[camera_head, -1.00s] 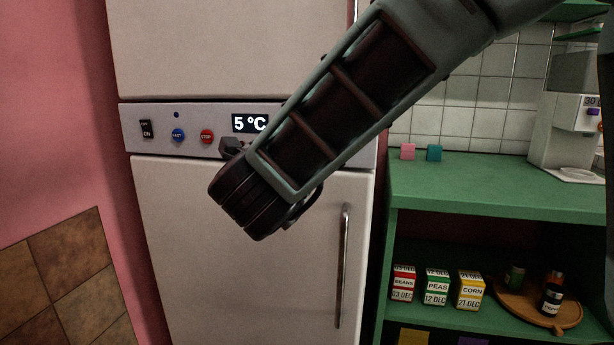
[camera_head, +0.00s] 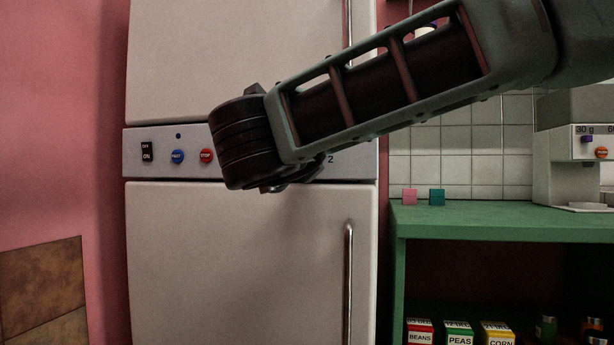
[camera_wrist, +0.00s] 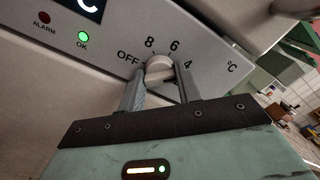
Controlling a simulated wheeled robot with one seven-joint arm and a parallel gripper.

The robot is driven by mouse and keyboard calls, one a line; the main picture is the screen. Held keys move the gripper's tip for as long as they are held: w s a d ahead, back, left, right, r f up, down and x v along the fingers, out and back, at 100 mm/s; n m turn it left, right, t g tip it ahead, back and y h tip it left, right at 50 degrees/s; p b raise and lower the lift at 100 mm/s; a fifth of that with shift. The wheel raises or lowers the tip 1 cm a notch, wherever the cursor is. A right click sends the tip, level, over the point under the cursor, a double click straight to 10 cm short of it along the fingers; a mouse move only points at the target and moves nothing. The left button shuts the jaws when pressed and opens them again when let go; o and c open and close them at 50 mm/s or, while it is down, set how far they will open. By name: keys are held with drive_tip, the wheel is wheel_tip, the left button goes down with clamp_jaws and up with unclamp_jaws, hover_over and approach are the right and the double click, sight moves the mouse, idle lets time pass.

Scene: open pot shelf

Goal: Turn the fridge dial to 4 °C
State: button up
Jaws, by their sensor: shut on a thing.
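The fridge dial (camera_wrist: 159,65) is a pale round knob on the fridge's control panel, with OFF, 8, 6 and 4 printed around it and °C at the right. My gripper (camera_wrist: 161,78) is shut on the dial, one finger on each side. I cannot tell exactly which mark the dial points at. In the wrist view only part of the display (camera_wrist: 87,6) shows, a lit C; its number is out of frame. The OK light (camera_wrist: 83,36) glows green and the ALARM light (camera_wrist: 44,17) is dark red. In the head view my arm hides the dial and display.
The panel also has an ON/OFF switch (camera_head: 147,151), a blue FAST button (camera_head: 177,156) and a red STOP button (camera_head: 206,155). A vertical door handle (camera_head: 348,280) stands out below. A green counter (camera_head: 490,221) with a coffee machine (camera_head: 585,150) is at the right.

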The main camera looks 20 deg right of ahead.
drive_tip(key=shift+m+b, duration=0.3)
drive_tip(key=shift+b, duration=0.05)
idle(0.3)
drive_tip(key=o, duration=1)
drive_tip(key=shift+c, duration=0.2)
drive_tip(key=shift+s+a, duration=0.1)
drive_tip(key=p+v, duration=0.3)
drive_tip(key=v, duration=1.4)
drive_tip(key=shift+p, duration=0.3)
